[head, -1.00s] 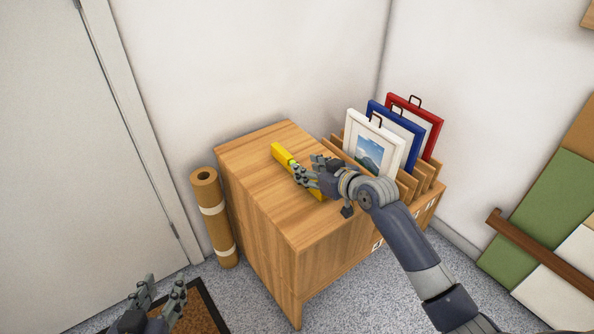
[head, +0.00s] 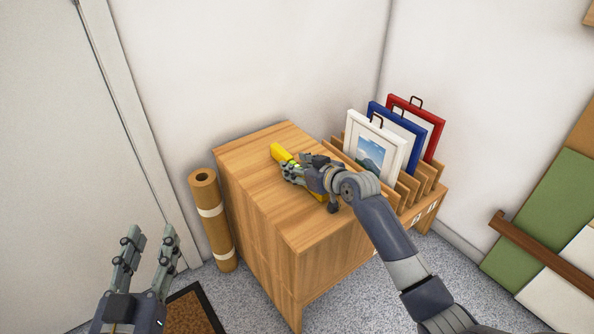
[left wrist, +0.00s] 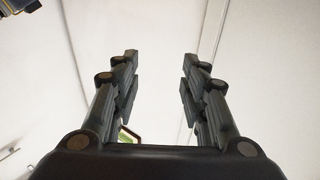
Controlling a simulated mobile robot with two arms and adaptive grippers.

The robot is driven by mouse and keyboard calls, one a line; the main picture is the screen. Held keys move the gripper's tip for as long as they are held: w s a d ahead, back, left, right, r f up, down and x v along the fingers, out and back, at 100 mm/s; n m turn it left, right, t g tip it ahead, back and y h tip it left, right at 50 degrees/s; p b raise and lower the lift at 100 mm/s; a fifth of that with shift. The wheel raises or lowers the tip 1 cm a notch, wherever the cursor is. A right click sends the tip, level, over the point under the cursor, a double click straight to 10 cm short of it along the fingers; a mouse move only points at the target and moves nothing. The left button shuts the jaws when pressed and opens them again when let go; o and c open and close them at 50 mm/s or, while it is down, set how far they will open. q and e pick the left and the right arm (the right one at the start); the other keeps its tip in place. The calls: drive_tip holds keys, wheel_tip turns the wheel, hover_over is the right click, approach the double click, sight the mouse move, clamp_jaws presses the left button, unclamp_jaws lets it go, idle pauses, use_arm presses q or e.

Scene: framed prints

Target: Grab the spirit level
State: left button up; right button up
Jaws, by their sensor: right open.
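The spirit level (head: 281,153) is a yellow bar lying on the wooden cabinet top (head: 240,163). Its far end shows clear, and its middle is covered by my right gripper. My right gripper (head: 287,173) is at the level's middle with its fingers over and around it, jaws open. Whether the fingers touch the level is hidden. My left gripper (head: 148,238) is raised at the lower left, open and empty, well away from the cabinet. In the left wrist view its two fingers (left wrist: 158,75) stand apart with nothing between them.
A slotted wooden rack (head: 428,177) on the cabinet's right holds framed prints: white (head: 350,152), blue (head: 420,137) and red (head: 438,127). A brown roll (head: 213,225) stands against the cabinet's left side. A doormat (head: 190,313) lies near my left gripper. The cabinet top's left part is clear.

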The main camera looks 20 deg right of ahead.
clamp_jaws()
drive_tip(key=shift+r, duration=0.1)
